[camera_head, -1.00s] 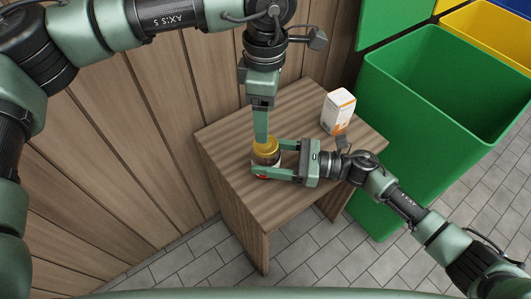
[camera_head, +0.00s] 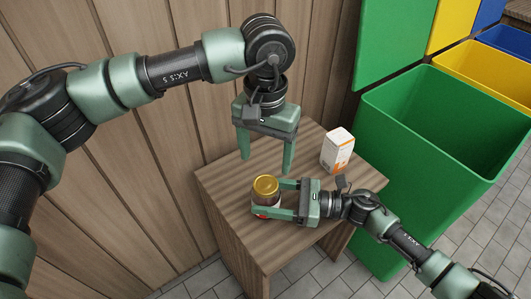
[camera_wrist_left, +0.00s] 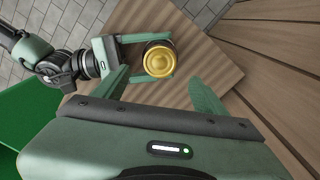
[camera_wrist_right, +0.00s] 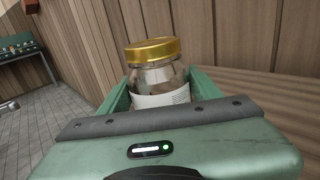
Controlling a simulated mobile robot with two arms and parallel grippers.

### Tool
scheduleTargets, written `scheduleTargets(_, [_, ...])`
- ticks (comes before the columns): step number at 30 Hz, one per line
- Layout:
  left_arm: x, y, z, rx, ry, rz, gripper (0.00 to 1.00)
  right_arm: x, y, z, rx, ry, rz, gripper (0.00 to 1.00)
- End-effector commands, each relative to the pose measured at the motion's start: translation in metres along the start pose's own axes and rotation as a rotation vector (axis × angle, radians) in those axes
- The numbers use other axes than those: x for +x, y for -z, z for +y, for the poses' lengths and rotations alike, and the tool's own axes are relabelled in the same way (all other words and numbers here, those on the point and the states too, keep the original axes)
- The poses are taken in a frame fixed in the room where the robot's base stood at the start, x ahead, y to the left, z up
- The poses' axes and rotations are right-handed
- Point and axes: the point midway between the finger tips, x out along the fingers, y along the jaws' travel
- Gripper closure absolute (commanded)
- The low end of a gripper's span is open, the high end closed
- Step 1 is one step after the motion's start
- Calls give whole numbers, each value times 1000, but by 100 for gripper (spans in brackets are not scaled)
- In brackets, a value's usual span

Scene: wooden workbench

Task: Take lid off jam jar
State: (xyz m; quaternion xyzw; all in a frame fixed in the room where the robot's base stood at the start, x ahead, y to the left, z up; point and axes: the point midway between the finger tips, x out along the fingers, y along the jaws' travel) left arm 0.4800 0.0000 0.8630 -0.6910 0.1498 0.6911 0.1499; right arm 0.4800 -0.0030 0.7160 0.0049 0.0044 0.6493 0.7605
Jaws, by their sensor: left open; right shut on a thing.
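The jam jar (camera_head: 266,201) stands upright on the wooden workbench, its gold lid (camera_head: 265,185) on top. In the right wrist view the jar is clear glass with a pale label (camera_wrist_right: 160,95), and the lid (camera_wrist_right: 153,50) sits on its mouth, looking slightly tilted. My right gripper (camera_head: 276,198) is shut on the jar's body from the right. My left gripper (camera_head: 264,165) is open and empty, above and behind the jar, fingers pointing down and apart from the lid. The left wrist view shows the lid (camera_wrist_left: 159,60) from above, beyond the open fingers.
A white and orange carton (camera_head: 337,150) stands at the bench's back right corner. A green bin (camera_head: 430,130) is beside the bench on the right, with yellow and blue bins beyond. A wood-plank wall (camera_head: 150,150) rises behind. The bench's left part (camera_head: 225,190) is clear.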

Motion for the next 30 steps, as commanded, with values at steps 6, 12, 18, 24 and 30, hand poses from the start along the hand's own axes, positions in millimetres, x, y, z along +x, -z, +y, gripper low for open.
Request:
scheduleTargets(6, [4, 0, 0, 121, -1, -1, 28, 0, 0, 0, 0, 1, 1, 100])
scheduleTargets(12, [30, -1, 0, 125, -1, -3, 28, 0, 0, 0, 0, 1, 1, 100])
scheduleTargets(18, [60, -1, 0, 123, -1, -3, 28, 0, 0, 0, 0, 1, 1, 100])
scheduleTargets(24, [77, 0, 0, 122, 0, -1, 28, 0, 0, 0, 1, 1, 1, 100])
scheduleTargets(30, [81, 0, 0, 122, 0, 0, 28, 0, 1, 0, 1, 0, 1, 100])
